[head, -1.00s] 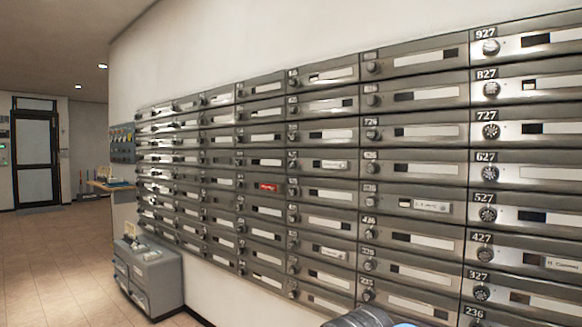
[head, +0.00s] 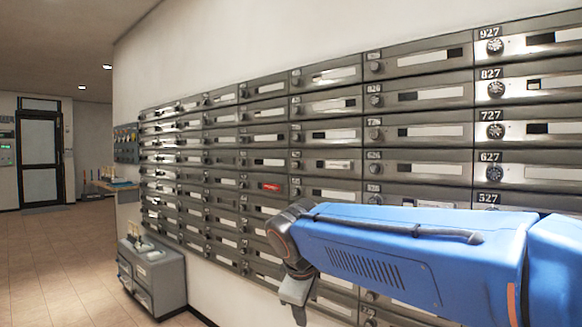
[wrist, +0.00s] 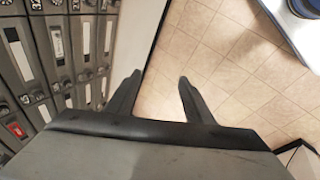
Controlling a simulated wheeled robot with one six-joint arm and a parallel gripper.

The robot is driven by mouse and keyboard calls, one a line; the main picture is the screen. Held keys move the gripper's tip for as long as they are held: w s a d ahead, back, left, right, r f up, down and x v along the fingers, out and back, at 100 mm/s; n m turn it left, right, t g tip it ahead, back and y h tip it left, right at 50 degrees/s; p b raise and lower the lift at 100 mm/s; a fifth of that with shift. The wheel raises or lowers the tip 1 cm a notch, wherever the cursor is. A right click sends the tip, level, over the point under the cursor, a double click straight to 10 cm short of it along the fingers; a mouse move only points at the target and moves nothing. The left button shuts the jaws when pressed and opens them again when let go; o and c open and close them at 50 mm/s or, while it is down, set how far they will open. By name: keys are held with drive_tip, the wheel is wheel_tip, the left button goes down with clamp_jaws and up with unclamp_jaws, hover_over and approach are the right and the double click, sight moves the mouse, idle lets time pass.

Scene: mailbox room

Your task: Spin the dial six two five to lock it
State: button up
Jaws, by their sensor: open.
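A wall of grey metal mailboxes with round dials fills the head view. Counting from the readable 627 (head: 494,172) and 626 (head: 374,168) boxes, box 625 (head: 335,165) seems to be the one with a label card, left of 626 in that row. Its small dial (head: 296,166) is at its left end; its number is too small to read, and its setting cannot be told. My gripper (head: 296,305) is low in front of the mailboxes, below that dial and apart from it. In the wrist view my gripper (wrist: 158,79) has its two fingers spread with nothing between them.
My blue arm covers the lower right mailboxes. A box with a red label (head: 271,187) lies left of 625's column. A grey cabinet (head: 150,275) stands on the floor at left. The tiled floor (head: 60,265) is open toward the door (head: 40,155).

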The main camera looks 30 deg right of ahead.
drive_tip(key=w+d+r+n+h, duration=0.3)
drive_tip(key=w+d+r+n, duration=0.15)
drive_tip(key=w+r, duration=0.6)
drive_tip(key=w+d+r+n+h, duration=0.4)
drive_tip(key=w+r, duration=0.3)
drive_tip(key=w, duration=0.7)
drive_tip(key=n+t+h, duration=0.1)
drive_tip(key=n+h, duration=0.5)
drive_tip(key=n, duration=0.2)
approach(294, 165)
drive_tip(key=shift+m, duration=0.25)
drive_tip(key=x, duration=0.8)
drive_tip(key=shift+s, duration=0.1)
drive_tip(key=shift+c, duration=0.6)
drive_tip(key=shift+a, duration=0.1)
drive_tip(key=c, duration=0.9)
